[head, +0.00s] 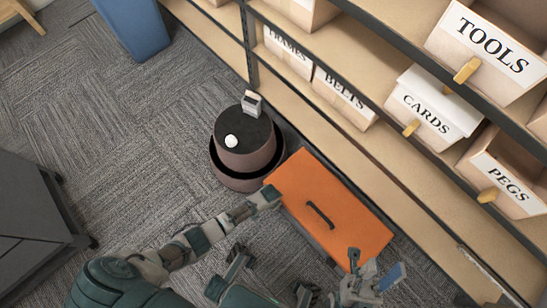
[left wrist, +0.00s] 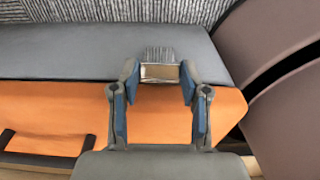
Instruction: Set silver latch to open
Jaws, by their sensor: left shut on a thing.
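An orange box lid (head: 335,213) with a black handle lies beside the shelf, and it also fills the lower part of the left wrist view (left wrist: 60,112). The silver latch (left wrist: 159,72) sits at the edge between the orange face and a grey face. My left gripper (left wrist: 159,77) is shut on the latch, with a finger on each side. In the head view my left gripper (head: 268,195) is at the box's left end and the latch is hidden. My right gripper (head: 376,266) is open and empty near the box's lower right corner.
A round brown stool-like stand (head: 246,150) holds a small grey item (head: 251,103) and a white one (head: 231,141), close to the box's upper left corner. Shelves with labelled bins (head: 433,105) run along the right. A dark cabinet (head: 35,220) stands left. Carpet between is clear.

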